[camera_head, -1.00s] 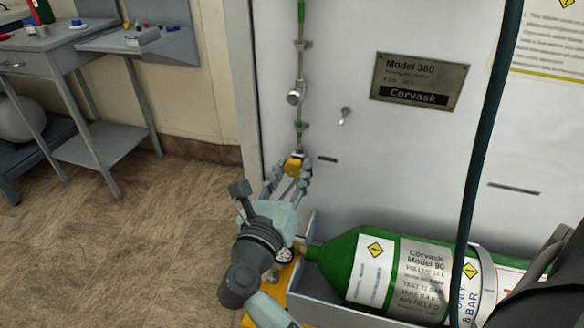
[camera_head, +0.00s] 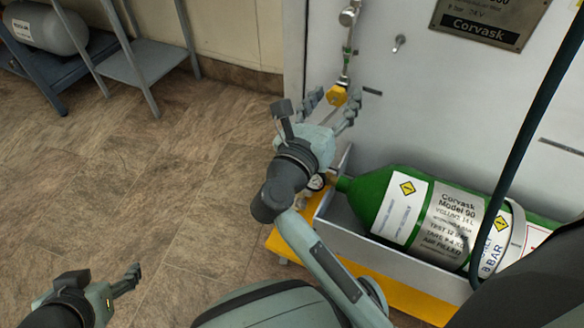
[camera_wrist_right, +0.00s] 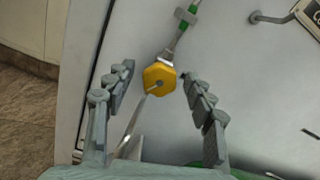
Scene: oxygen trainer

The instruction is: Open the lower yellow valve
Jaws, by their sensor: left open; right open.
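The lower yellow valve (camera_head: 337,96) sits on the thin vertical pipe on the pale panel. In the right wrist view it is a yellow hexagonal body (camera_wrist_right: 160,78), with a silver lever (camera_wrist_right: 134,122) slanting down and left from it. My right gripper (camera_head: 331,99) is open at the valve; it also shows in the right wrist view (camera_wrist_right: 160,82), its fingers on either side of the yellow body with visible gaps. I cannot tell whether the lever touches a finger. My left gripper (camera_head: 133,277) is open and empty at the lower left, over the floor, far from the valve.
A green gas cylinder (camera_head: 372,199) lies in a grey tray (camera_head: 335,215) below and right of the valve. A dark hose (camera_head: 533,120) crosses the right side. A small toggle switch (camera_head: 399,42) is on the panel.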

